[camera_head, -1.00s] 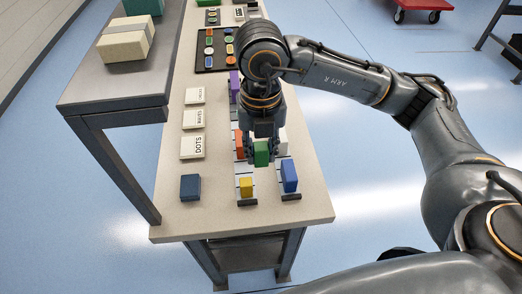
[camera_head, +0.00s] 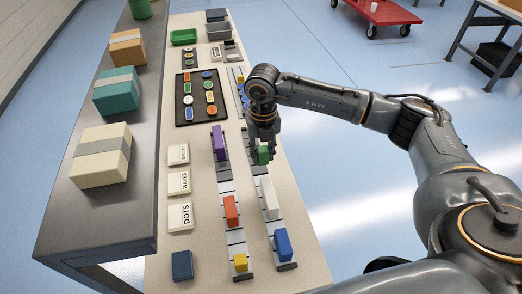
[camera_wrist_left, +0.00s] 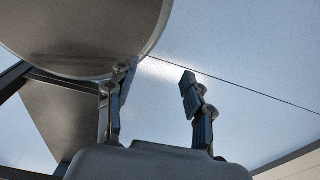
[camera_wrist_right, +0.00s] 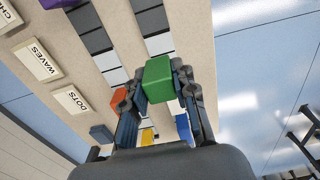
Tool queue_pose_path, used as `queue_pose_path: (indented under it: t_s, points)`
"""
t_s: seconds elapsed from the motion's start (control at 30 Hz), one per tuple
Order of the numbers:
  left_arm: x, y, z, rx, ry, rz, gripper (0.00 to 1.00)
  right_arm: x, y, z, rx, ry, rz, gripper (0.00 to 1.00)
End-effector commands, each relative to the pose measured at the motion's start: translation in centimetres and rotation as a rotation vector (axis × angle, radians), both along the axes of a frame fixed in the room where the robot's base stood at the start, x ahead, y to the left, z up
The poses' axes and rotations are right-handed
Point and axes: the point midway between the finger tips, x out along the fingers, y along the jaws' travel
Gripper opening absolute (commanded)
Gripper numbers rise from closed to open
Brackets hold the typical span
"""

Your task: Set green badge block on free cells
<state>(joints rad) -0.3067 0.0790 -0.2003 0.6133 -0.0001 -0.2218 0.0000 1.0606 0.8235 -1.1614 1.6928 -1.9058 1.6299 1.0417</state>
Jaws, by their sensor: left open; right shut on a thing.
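My right gripper (camera_head: 262,150) is shut on the green badge block (camera_head: 263,156). In the right wrist view the green block (camera_wrist_right: 159,80) sits between the two fingertips, over the right strip of cells. Two rails of grey and white cells run along the table. The left rail (camera_head: 236,237) bears a purple block (camera_head: 219,142), an orange block (camera_head: 231,211) and a yellow block (camera_head: 240,262). My left gripper (camera_wrist_left: 157,90) is open and empty in the left wrist view.
Label cards read DOTS (camera_head: 180,217), WAVES (camera_head: 179,183) and a third word. A dark blue block (camera_head: 182,265) lies at the near left. A black tray (camera_head: 183,116) holds several coloured badges. A grey shelf (camera_head: 62,222) with boxes stands along the left.

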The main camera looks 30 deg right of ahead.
Motion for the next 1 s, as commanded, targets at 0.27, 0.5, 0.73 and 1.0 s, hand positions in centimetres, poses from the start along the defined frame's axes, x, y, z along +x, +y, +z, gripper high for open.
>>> queue_pose_path:
  t_s: [0.27, 0.5, 0.73, 1.0]
  points:
    - [0.6, 0.0, -2.3, -0.001, -0.009, 0.0, 0.52, 0.0, 0.0, -3.6, -0.001, 0.001, 0.0, 0.0]
    - [1.5, -0.1, -4.5, -0.003, -0.024, 0.0, 0.52, 0.0, 0.0, -6.5, 0.0, 0.001, 0.0, 0.0]
    - [1.4, -0.1, -5.8, -0.003, -0.022, 0.0, 0.52, 0.0, 0.0, -8.1, 0.0, 0.0, 0.0, 0.0]
    - [1.1, 0.0, -5.8, -0.002, -0.017, 0.0, 0.52, 0.0, 0.0, -8.1, 0.0, 0.0, 0.0, 0.0]
